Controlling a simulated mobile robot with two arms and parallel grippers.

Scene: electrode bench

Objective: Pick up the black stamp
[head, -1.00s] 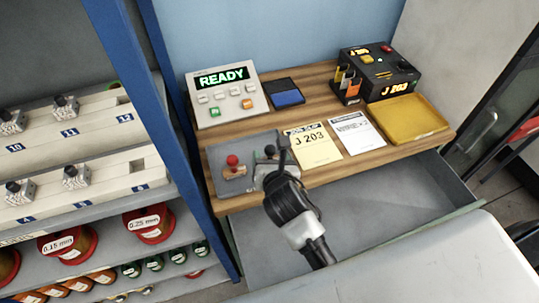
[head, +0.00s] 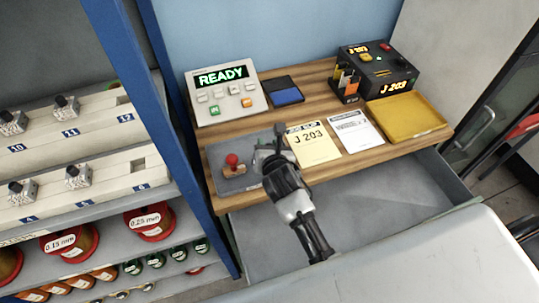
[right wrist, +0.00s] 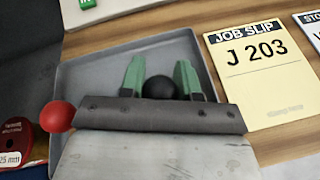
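The black stamp's round black knob (right wrist: 160,87) shows in the right wrist view between the two green fingers of my right gripper (right wrist: 159,78). The fingers stand apart on either side of it, and I see no clear grip. The stamp's lower part is hidden by the gripper. In the head view my right gripper (head: 268,150) is over the right part of the grey tray (head: 222,183) and covers the black stamp. The red-knobbed stamp (head: 234,165) stands on the tray to its left. Its red knob (right wrist: 58,116) also shows at the left in the right wrist view. My left gripper is not in view.
A yellow job slip (head: 313,150) reading J 203 and a white sheet (head: 357,133) lie right of the tray. Behind are a READY console (head: 225,95) and an ink pad (head: 286,92). A yellow tray (head: 410,118) is at right. An open drawer (head: 390,200) is below.

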